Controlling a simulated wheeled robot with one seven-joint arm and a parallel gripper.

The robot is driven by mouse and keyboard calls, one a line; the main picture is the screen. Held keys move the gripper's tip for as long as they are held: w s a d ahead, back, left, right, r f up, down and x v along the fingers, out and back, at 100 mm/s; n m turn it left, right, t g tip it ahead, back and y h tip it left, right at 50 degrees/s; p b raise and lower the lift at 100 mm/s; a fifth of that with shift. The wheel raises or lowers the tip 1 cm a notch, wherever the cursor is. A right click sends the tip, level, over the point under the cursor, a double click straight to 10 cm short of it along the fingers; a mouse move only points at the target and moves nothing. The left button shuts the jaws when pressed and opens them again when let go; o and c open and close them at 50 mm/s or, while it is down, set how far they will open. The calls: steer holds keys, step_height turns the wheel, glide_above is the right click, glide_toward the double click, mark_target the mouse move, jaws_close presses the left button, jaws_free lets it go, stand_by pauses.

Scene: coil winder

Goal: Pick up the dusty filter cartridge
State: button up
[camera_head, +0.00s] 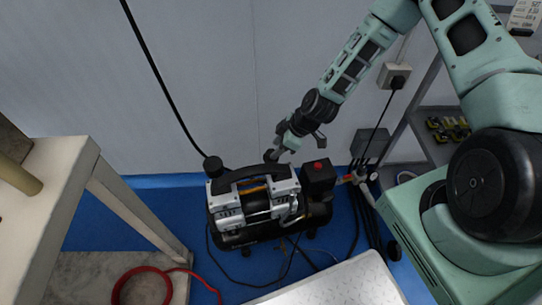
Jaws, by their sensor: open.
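A black-and-silver compressor (253,205) sits on the blue floor against the wall. A dark round cap (212,166) stands on its upper left end, and a smaller dark round piece (271,155) is at its upper right. Either could be the filter cartridge; the picture is too small to tell, and I see no dust. My gripper (287,146) is open, just above and right of the smaller round piece. I cannot tell whether it touches that piece. Nothing shows held in it.
A black box with a red button (319,168) is right of the compressor. A pale bench (50,205) stands left, with a red hose (140,271) below. A white speckled surface (340,285) is in front. A grey shelf (430,150) stands right. Cables cross the floor.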

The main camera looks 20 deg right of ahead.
steer(key=shift+x, duration=1.45)
steer(key=c, duration=0.7)
steer(key=shift+r, duration=0.1)
